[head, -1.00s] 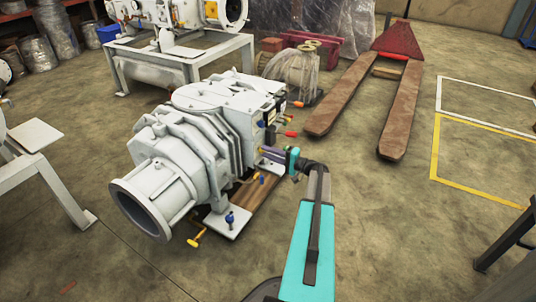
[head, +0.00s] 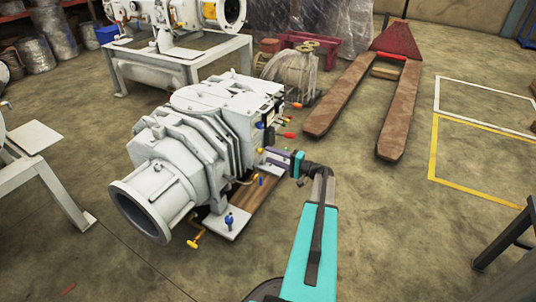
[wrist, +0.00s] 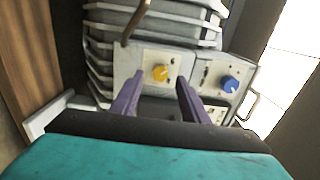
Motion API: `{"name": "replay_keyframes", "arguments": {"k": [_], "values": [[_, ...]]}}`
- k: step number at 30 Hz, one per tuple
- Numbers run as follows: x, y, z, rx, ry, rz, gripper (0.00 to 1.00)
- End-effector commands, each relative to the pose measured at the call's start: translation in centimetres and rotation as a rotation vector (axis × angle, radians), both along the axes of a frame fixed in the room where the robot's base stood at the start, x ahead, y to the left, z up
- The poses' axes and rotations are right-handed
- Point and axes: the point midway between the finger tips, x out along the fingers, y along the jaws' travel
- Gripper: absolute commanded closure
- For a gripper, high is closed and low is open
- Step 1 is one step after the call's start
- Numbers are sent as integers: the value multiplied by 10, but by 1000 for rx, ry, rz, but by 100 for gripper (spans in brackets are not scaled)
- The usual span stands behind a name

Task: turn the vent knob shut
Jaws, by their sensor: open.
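My gripper (wrist: 157,98) is open, with its two purple fingers apart and nothing between them. In the wrist view a yellow knob (wrist: 160,73) on a pale panel sits just beyond the fingertips, roughly between them. A blue knob (wrist: 229,85) is on a neighbouring panel to the right. I cannot tell from any label which knob is the vent knob. In the head view my gripper (head: 267,157) is at the right side of the white screw vacuum pump (head: 185,145), and the knobs are too small or hidden to tell there.
The pump stands on a wooden pallet (head: 255,200). Red and orange levers (head: 287,135) stick out just above my gripper. A brown pallet truck (head: 335,95) stands behind to the right. A white bench (head: 55,185) is at left.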

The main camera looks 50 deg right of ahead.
Motion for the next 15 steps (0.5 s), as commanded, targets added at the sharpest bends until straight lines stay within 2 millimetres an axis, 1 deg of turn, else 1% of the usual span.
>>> {"name": "replay_keyframes", "arguments": {"k": [1, 3, 15], "values": [[-9, -2, 2, 1, 0, -2, 59], [-20, -5, 2, 1, 1, -3, 59], [-81, -20, 2, 1, 0, -2, 59]]}}
